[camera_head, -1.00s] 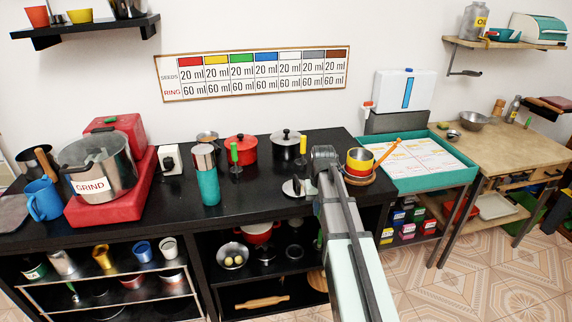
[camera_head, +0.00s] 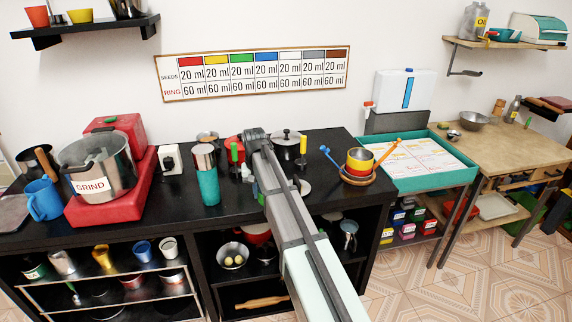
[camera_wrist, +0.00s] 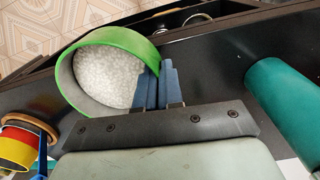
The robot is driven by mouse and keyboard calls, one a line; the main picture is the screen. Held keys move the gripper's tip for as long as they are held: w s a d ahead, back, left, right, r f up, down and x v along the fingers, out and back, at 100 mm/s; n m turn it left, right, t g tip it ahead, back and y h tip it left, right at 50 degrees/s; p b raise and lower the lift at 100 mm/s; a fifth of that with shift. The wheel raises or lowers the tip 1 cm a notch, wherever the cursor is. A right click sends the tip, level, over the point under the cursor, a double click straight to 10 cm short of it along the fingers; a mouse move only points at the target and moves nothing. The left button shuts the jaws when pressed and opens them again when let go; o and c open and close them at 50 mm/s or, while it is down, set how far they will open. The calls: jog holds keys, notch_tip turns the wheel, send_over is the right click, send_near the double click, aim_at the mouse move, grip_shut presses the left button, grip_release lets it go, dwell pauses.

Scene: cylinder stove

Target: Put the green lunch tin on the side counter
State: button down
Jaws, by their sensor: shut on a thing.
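The green lunch tin (camera_wrist: 122,41) shows in the wrist view as a round container with a bright green rim and a speckled grey inside face. My gripper (camera_wrist: 165,88) has its two blue fingers close together at the tin's edge, shut on its wall. The tin is above or at the dark counter; its height cannot be told. In the head view my arm hides the tin and the fingertips. A wooden side counter (camera_head: 510,150) stands at the far right, with open surface in its middle.
On the black counter, a teal flask (camera_head: 208,187) stands left of my arm and stacked coloured bowls (camera_head: 360,165) stand right of it. A black-lidded pot (camera_head: 286,142) is behind. A teal-edged tray table (camera_head: 420,183) lies between the black and wooden counters. A metal bowl (camera_head: 473,121) sits on the wood.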

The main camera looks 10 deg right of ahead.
jog(key=w+a+r+m, duration=0.35)
jog(key=w+r, duration=0.25)
jog(key=w, duration=0.5)
jog(key=shift+a+f, duration=0.1)
jog(key=shift+f, duration=5.1)
jog(key=c, duration=1.3)
grip_release()
jog(key=shift+f, duration=0.1)
notch_tip(320, 180, up, 12)
jog(key=shift+a+r, duration=0.15)
jog(key=shift+s, duration=0.1)
